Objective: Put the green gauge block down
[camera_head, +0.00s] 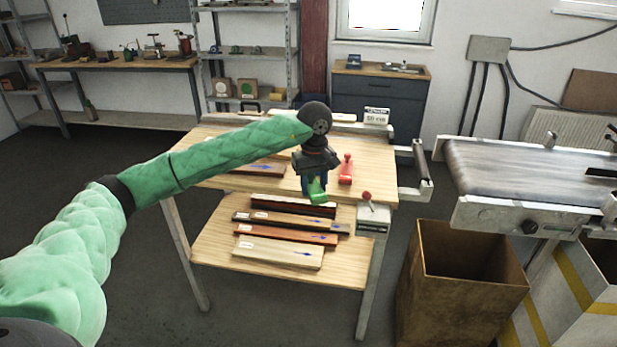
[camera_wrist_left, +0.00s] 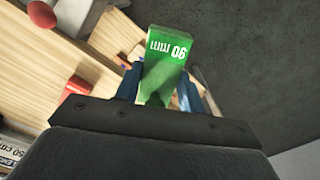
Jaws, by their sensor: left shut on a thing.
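The green gauge block (camera_head: 317,191) is held under my left gripper (camera_head: 314,181) in the head view, in front of the wooden worktable (camera_head: 210,175). In the left wrist view the green gauge block (camera_wrist_left: 166,62) shows white lettering reading "90 mm". It stands between the two blue fingers of my left gripper (camera_wrist_left: 160,92), which is shut on it. The head view does not make clear how far the block is above the table. My right gripper is not in view.
A red piece (camera_head: 346,168) stands on the tabletop right of the block. Several wooden strips (camera_head: 280,254) lie on the lower shelf (camera_head: 210,245). A red-knobbed device (camera_head: 372,218) is at the table's right edge. A brown open bin (camera_head: 460,290) and a conveyor (camera_head: 530,165) stand to the right.

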